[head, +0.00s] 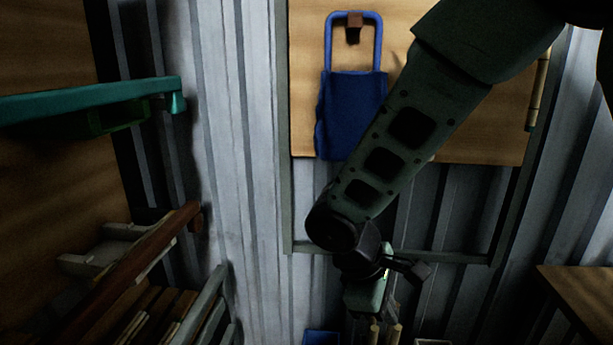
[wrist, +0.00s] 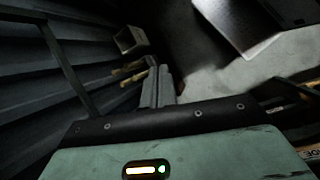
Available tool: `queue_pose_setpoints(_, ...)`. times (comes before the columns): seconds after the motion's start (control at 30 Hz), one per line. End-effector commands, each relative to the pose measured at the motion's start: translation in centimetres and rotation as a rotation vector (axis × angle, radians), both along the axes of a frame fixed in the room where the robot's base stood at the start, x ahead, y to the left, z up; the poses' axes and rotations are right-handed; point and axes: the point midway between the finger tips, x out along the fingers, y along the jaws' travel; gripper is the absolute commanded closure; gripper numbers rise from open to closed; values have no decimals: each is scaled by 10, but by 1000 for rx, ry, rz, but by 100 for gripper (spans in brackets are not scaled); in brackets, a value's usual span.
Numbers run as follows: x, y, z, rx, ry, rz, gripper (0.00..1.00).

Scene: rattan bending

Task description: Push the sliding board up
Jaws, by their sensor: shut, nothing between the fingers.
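The sliding board (head: 485,125) is a light wooden panel in a grey metal frame (head: 286,200) on the corrugated wall, seen in the head view. It sits in the upper part of the frame, with bare corrugated metal below it. My arm crosses in front and hides part of the board. My gripper (wrist: 158,88) is shut and empty in the wrist view, its fingers together. In the head view its green body hangs below the board, near the frame's lower bar; the fingertips are hard to make out there.
A blue bag (head: 350,115) hangs from a peg on the board. Shelves with a teal rail (head: 95,98) and wooden pieces (head: 140,255) stand at the left. A wooden tabletop (head: 585,295) is at lower right. A blue container (head: 321,338) is at the bottom.

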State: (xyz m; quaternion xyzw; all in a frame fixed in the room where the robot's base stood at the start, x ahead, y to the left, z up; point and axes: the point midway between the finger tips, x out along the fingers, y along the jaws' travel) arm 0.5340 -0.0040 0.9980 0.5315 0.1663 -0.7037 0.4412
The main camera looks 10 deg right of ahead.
Motion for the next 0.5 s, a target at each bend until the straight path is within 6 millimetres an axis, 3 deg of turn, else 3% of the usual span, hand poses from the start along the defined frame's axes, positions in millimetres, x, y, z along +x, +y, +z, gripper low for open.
queue_pose_setpoints(0.03, 21, -13, -21, -95, 4, 37, 100)
queue_pose_setpoints(0.23, 109, -67, -51, -507, -24, 206, 100)
queue_pose_setpoints(0.37, 169, -87, -51, -813, -70, 339, 100)
queue_pose_setpoints(0.5, 231, -79, -36, -1165, -148, 503, 100)
